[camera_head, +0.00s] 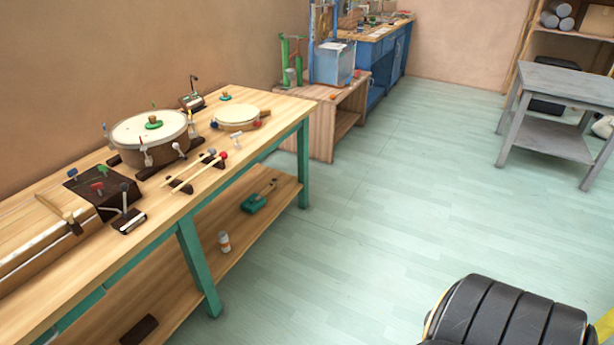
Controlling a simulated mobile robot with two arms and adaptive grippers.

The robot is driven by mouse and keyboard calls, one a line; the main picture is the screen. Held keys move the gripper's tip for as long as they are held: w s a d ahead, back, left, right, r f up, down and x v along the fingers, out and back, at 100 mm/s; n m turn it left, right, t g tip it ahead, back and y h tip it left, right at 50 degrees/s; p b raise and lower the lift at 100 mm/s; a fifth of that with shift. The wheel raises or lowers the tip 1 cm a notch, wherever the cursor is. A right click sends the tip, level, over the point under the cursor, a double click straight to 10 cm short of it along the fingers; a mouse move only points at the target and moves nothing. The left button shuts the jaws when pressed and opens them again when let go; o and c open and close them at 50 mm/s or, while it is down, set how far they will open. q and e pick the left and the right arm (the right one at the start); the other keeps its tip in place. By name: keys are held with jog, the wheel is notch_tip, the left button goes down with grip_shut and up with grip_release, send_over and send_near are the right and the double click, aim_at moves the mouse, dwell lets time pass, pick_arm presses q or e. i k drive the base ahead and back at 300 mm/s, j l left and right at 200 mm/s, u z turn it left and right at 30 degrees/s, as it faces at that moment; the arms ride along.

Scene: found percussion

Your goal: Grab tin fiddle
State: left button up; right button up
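A small teal-green body with a thin brown neck (254,203) lies on the lower shelf of the long wooden workbench. It looks like the tin fiddle, but it is too small to be sure. Its neck points to the back right, and the shelf around it is mostly bare. Neither of my grippers is in view.
The workbench (262,160) has green legs; its top holds a drum (150,140), a tambourine-like disc (238,118) and mallets. A white bottle (224,241) stands on the lower shelf. A black ribbed object (510,315) is at bottom right. Open floor lies beside the bench; a grey table (565,85) stands beyond.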

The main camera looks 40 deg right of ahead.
aim_at(251, 206)
jog(key=z, duration=1.55)
jog(key=i+l+z, duration=0.1)
jog(key=i+z, duration=0.35)
jog(key=i, duration=3.8)
jog(key=i+l, duration=0.15)
jog(key=i, duration=2.9)
jog(key=i+u, duration=0.15)
jog(key=u, duration=0.25)
jog(key=i+u, duration=0.15)
jog(key=u, duration=0.3)
jog(key=i+l+u, duration=0.1)
jog(key=u, duration=0.3)
jog(key=i+l+u, duration=0.1)
jog(key=u, duration=2.6)
